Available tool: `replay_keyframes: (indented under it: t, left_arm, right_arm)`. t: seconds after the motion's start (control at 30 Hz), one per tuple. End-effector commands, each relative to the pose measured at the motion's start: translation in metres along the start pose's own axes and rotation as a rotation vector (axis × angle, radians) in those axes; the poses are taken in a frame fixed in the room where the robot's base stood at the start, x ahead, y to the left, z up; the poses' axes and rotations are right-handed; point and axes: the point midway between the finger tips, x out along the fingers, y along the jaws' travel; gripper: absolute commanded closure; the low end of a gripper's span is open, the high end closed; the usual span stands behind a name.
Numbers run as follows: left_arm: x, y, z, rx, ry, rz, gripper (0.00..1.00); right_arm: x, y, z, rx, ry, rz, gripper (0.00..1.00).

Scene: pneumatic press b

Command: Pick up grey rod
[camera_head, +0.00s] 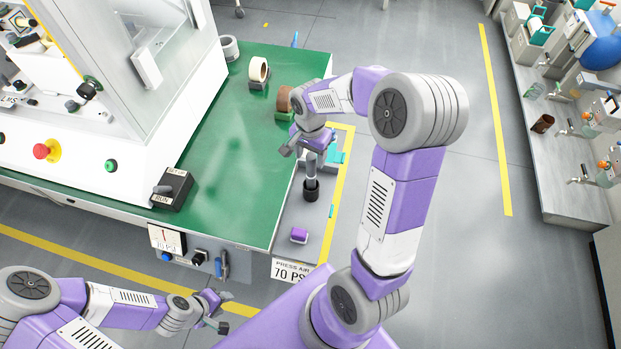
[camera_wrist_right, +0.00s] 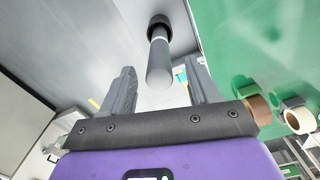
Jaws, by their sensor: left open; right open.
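The grey rod (camera_head: 311,168) stands upright in a black round holder (camera_head: 311,190) on the grey side panel by the green table. In the right wrist view the rod (camera_wrist_right: 159,65) points toward the camera, with the holder (camera_wrist_right: 159,22) at its far end. My right gripper (camera_head: 307,146) is open just above the rod's top. In its wrist view the rod appears in line with the gap between the two fingers (camera_wrist_right: 161,80); I cannot tell whether they surround it. My left gripper (camera_head: 221,310) is open and empty, low in front of the table.
A cream tape roll (camera_head: 258,70), a brown roll (camera_head: 284,98) and a grey roll (camera_head: 229,48) stand on the green table (camera_head: 225,125). A purple block (camera_head: 299,235) lies on the panel near the holder. The press (camera_head: 120,140) stands left, with a black switch box (camera_head: 172,188).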

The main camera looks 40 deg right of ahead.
Motion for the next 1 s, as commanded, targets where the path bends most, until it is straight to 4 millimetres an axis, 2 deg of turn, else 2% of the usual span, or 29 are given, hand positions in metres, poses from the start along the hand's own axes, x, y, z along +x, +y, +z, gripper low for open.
replay_keyframes:
  t: [0.33,0.43,0.67,1.0]
  left_arm:
    - [0.015,-0.006,-0.001,0.000,0.000,0.000,0.57]
    - [0.016,-0.006,-0.001,0.000,0.000,0.000,0.57]
    - [0.016,-0.006,-0.001,0.000,0.000,0.000,0.57]
    - [0.016,-0.006,-0.001,0.000,0.000,0.000,0.57]
  right_arm:
    - [0.050,0.002,0.002,0.001,-0.002,0.002,0.39]
    - [0.055,0.002,0.001,0.000,0.000,-0.001,0.39]
    - [0.055,0.002,0.001,0.000,0.001,-0.001,0.39]
    - [0.055,0.002,0.001,0.000,0.001,-0.001,0.91]
